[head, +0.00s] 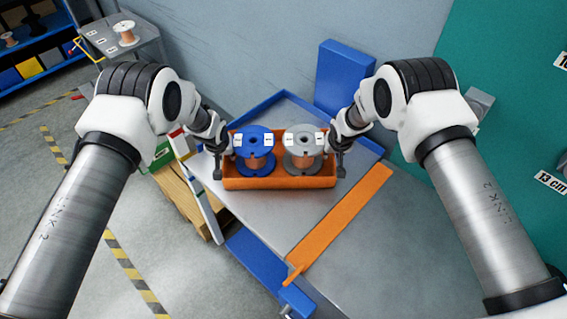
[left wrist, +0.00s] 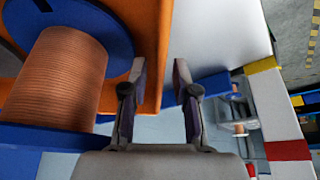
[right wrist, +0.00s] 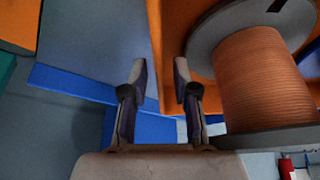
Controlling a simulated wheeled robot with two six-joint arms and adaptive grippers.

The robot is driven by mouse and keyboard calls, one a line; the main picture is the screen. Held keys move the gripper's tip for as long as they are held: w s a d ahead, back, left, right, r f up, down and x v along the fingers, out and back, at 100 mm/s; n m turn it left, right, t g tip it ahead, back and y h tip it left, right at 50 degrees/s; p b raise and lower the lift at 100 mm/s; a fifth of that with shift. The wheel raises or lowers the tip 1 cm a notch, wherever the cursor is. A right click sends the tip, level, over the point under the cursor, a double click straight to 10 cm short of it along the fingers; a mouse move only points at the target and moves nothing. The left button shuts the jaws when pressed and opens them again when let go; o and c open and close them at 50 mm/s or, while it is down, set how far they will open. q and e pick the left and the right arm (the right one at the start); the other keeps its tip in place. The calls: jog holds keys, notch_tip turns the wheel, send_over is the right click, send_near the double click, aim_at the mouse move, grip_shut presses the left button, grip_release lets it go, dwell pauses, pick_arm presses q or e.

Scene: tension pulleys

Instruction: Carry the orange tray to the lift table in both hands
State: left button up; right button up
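The orange tray (head: 280,183) rests on the grey table and carries a blue-flanged copper spool (head: 254,148) on the left and a grey-flanged copper spool (head: 304,148) on the right. My left gripper (head: 217,172) is at the tray's left end, pointing down. In the left wrist view its fingers (left wrist: 158,75) are apart, with the orange end wall showing between them. My right gripper (head: 341,170) is at the right end. In the right wrist view its fingers (right wrist: 160,75) are also apart, with the orange wall between them. Whether any finger touches the wall is unclear.
The grey table (head: 370,240) has blue edging and an orange strip (head: 340,222) lying diagonally across it. A blue upright panel (head: 343,80) stands behind. Open floor lies further left.

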pick_arm(q)
jog(key=shift+r, duration=0.1)
pick_arm(e)
jog(key=shift+r, duration=0.1)
pick_arm(q)
jog(key=v, duration=1.2)
pick_arm(e)
jog(key=v, duration=1.2)
pick_arm(q)
jog(key=shift+s, duration=0.1)
pick_arm(e)
jog(key=shift+s, duration=0.1)
